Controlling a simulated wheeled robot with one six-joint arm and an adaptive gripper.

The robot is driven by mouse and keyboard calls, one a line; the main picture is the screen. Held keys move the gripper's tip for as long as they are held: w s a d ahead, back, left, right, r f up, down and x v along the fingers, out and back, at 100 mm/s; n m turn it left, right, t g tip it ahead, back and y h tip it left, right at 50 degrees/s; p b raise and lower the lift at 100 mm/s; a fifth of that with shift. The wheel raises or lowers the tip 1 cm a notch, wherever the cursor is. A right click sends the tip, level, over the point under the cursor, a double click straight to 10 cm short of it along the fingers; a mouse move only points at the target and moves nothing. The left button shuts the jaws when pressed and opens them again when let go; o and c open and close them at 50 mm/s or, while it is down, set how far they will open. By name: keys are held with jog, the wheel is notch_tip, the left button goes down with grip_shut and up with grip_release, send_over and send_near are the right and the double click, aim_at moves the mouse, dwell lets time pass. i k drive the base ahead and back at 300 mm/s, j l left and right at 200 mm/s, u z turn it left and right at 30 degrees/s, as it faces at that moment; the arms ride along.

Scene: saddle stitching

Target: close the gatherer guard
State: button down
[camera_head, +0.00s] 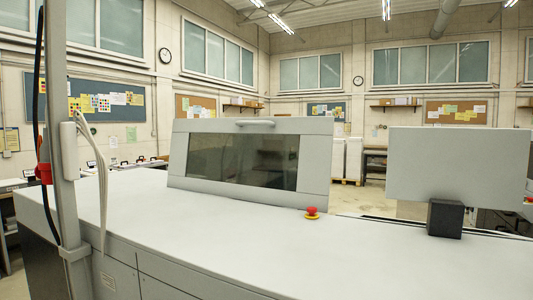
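The guard is most likely the light grey framed panel (180,160) with a dark see-through window (243,160). It stands up from the machine's top, leaning slightly back, with its lower edge at the white top surface. A grey bar handle (254,123) runs along the middle of its upper edge. I cannot tell from this view whether there is an opening behind it. My gripper is not in view.
The long white machine top (190,230) is mostly clear. A red emergency button (312,212) sits near the panel's lower right corner. A grey post (66,150) with cables stands at left.

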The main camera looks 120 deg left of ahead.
aim_at(285, 162)
jog(key=u, duration=3.7)
jog(key=i+l+z, duration=0.15)
jog(key=l, duration=0.25)
jog(key=i+l+z, duration=0.2)
jog(key=l, duration=0.15)
jog(key=k+l+u, duration=0.2)
jog(key=k, duration=0.25)
jog(key=k+u, duration=0.25)
jog(key=l, duration=0.25)
jog(key=i+j+z, duration=0.2)
jog(key=i+l, duration=0.1)
